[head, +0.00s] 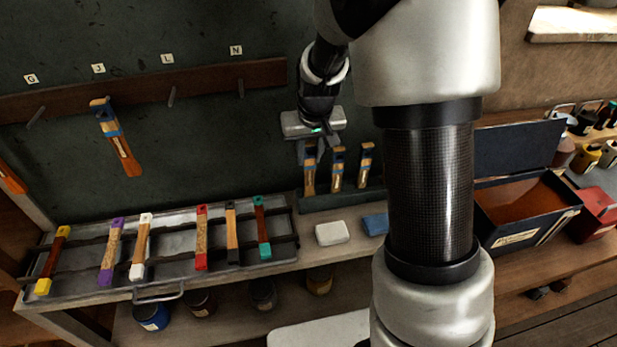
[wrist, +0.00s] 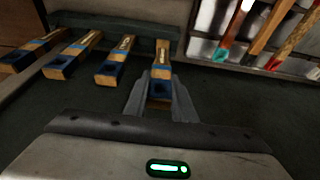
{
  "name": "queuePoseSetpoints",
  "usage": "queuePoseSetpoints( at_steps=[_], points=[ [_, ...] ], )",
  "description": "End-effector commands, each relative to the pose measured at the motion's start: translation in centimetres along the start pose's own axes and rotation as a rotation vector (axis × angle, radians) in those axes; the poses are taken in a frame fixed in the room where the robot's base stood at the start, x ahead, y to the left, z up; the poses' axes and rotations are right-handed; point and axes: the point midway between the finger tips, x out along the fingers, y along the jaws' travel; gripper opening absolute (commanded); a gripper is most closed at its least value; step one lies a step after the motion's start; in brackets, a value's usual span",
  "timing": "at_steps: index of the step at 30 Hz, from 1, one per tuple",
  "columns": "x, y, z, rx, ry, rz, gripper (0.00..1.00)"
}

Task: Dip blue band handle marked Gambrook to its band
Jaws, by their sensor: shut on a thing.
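My gripper (head: 318,142) is shut on the top of a wooden handle with a blue band (head: 310,170), the leftmost of a row in the dark green rack (head: 345,199). The handle stands about upright, its lower end at the rack. In the wrist view my fingers (wrist: 160,100) clasp this handle (wrist: 161,62) at its blue part. More blue-banded handles (head: 338,170) (head: 366,165) stand beside it; the wrist view shows several in the row. Their pale labels are too small to read. Another blue-banded handle (head: 118,140) hangs by the peg under J.
An open dark box with reddish-brown inside (head: 522,205) stands right of my arm. A metal tray (head: 170,243) holds several coloured handles at left. A white block (head: 332,232) and a blue block (head: 376,224) lie before the rack. Pegs under G, L and N look empty.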

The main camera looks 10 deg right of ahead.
Motion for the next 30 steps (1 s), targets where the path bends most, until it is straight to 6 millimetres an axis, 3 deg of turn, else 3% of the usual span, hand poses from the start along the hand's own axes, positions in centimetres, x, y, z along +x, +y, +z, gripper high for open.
queuePoseSetpoints(
  at_steps=[21, 30],
  points=[
    [-4.3, 0.0, -1.4, -0.001, 0.002, 0.0, 0.07],
    [-4.4, 0.0, -1.4, -0.001, 0.001, 0.0, 0.07]
  ],
)
